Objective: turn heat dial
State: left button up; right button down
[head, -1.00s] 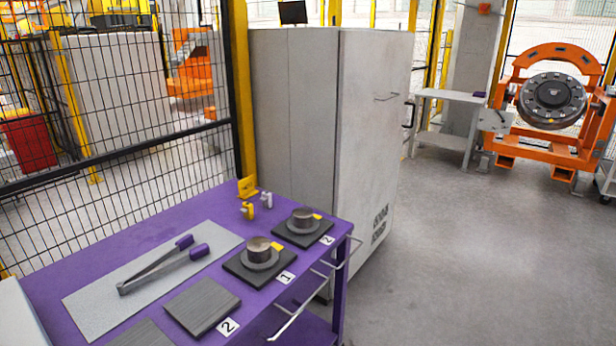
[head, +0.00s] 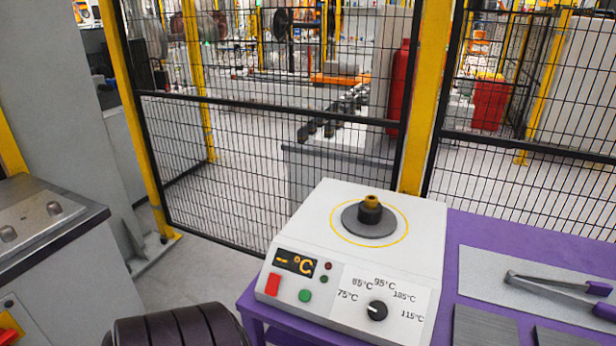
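The heat dial (head: 377,311) is a round black knob with a white pointer line on the sloped front of a white heater box (head: 323,218). Temperature marks from 75°C to 115°C sit around it. The pointer line points to the left, towards the 75°C side. The display (head: 294,262) shows a dash and °C in orange. A red switch (head: 272,284), a green button (head: 305,295) and two small lamps are beside it. Neither gripper shows in the head view.
The heater stands on a purple table (head: 480,231). Tongs (head: 560,283) lie on a grey mat to its right, with dark plates (head: 484,328) in front. A dark ribbed cylinder (head: 180,328) is at the bottom left. A mesh fence (head: 260,150) stands behind.

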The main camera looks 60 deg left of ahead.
aim_at(377, 311)
jog(key=u, duration=1.45)
